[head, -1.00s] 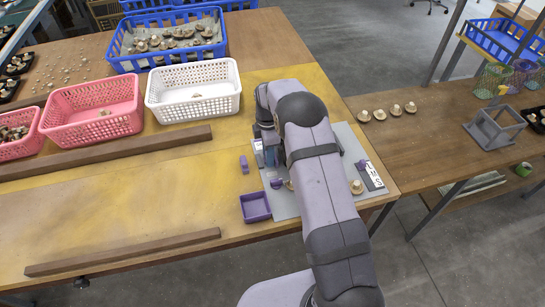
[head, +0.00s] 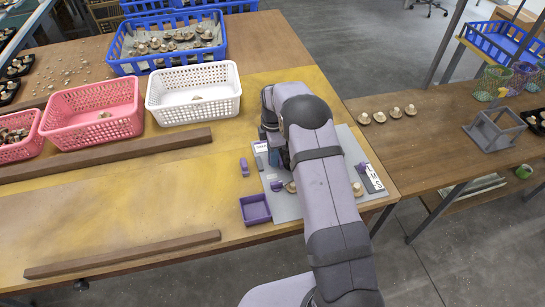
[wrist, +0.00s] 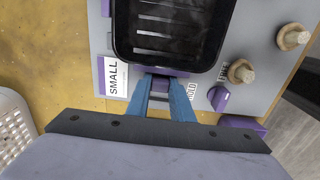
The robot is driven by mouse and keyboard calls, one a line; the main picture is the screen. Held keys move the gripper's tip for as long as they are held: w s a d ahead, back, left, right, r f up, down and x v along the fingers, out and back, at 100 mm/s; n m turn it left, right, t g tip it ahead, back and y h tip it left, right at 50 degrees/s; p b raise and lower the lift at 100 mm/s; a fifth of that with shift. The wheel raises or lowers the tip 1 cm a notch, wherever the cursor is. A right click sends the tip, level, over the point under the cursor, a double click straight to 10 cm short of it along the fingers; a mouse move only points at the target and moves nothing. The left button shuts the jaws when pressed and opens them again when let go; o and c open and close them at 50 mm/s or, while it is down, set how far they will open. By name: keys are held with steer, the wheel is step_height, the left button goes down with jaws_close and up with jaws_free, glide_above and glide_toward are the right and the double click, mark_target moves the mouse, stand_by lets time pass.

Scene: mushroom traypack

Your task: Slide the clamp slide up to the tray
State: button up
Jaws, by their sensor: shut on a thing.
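The black tray (wrist: 172,56) lies on the grey board in the wrist view, its slotted floor showing. My gripper (wrist: 165,90) is at its near edge, with two blue fingers shut on a small purple piece, which I take to be the clamp slide (wrist: 159,86). The slide sits right by the tray's near rim; I cannot tell whether they touch. A purple knob (wrist: 218,98) stands right of the fingers, beside HOLD and FREE labels. In the head view my arm hides the tray and most of the gripper.
A SMALL label (wrist: 115,78) is left of the tray, and mushrooms (wrist: 241,72) are to its right. In the head view, a purple bin (head: 255,210) and a small purple block (head: 244,167) lie left of the board. White (head: 193,92) and pink baskets stand behind.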

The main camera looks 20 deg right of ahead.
steer(key=shift+d, duration=0.5)
steer(key=shift+a, duration=0.15)
steer(key=o, duration=0.8)
steer(key=shift+r, duration=0.1)
steer(key=shift+r+p, duration=1.65)
steer(key=shift+r, duration=0.5)
